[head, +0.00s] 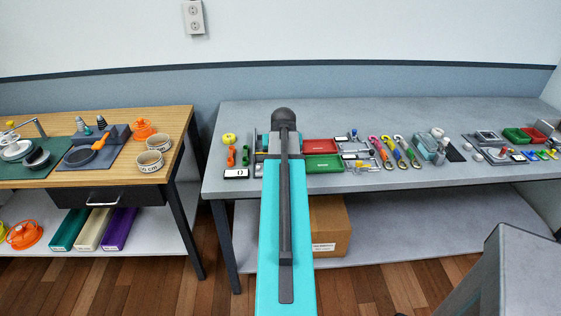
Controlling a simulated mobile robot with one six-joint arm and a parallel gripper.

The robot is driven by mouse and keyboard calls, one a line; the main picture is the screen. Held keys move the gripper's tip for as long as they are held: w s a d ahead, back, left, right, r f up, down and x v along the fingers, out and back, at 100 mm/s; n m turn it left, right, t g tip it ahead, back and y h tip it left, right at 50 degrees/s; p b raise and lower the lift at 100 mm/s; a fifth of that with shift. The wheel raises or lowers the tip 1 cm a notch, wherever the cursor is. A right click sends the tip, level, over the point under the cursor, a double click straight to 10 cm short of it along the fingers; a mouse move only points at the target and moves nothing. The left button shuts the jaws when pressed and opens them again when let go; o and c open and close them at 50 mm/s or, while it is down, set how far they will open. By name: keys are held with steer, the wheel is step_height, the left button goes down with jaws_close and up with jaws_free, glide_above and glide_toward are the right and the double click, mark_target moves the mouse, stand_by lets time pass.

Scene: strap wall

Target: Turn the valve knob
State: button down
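I cannot surely pick out the valve knob at this size. A small yellow round thing (230,138) that could be a knob stands at the back left of the grey bench (390,112). An orange knobbed thing (143,128) sits on the wooden table at left. My arm reaches up the middle of the head view over the grey bench, and its dark rounded joint is at the top. My gripper's fingers do not show. The arm hides part of the bench and whatever lies behind it.
Red (320,146) and green (324,164) trays lie right of my arm, then several colored hooked straps (391,152). Red and green upright pieces (232,157) stand left of it. The wooden table (174,118) is separated by a gap. A cardboard box (329,228) sits below the bench.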

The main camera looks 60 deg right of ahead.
steer(key=shift+s+f, duration=0.15)
steer(key=shift+s, duration=0.05)
stand_by(0.3)
steer(key=c, duration=1.9)
jaws_free()
steer(key=shift+o, duration=0.2)
steer(key=shift+r, duration=0.2)
steer(key=b+v, duration=0.2)
steer(key=v, duration=1.1)
steer(key=shift+r, duration=0.25)
steer(key=shift+s, duration=0.1)
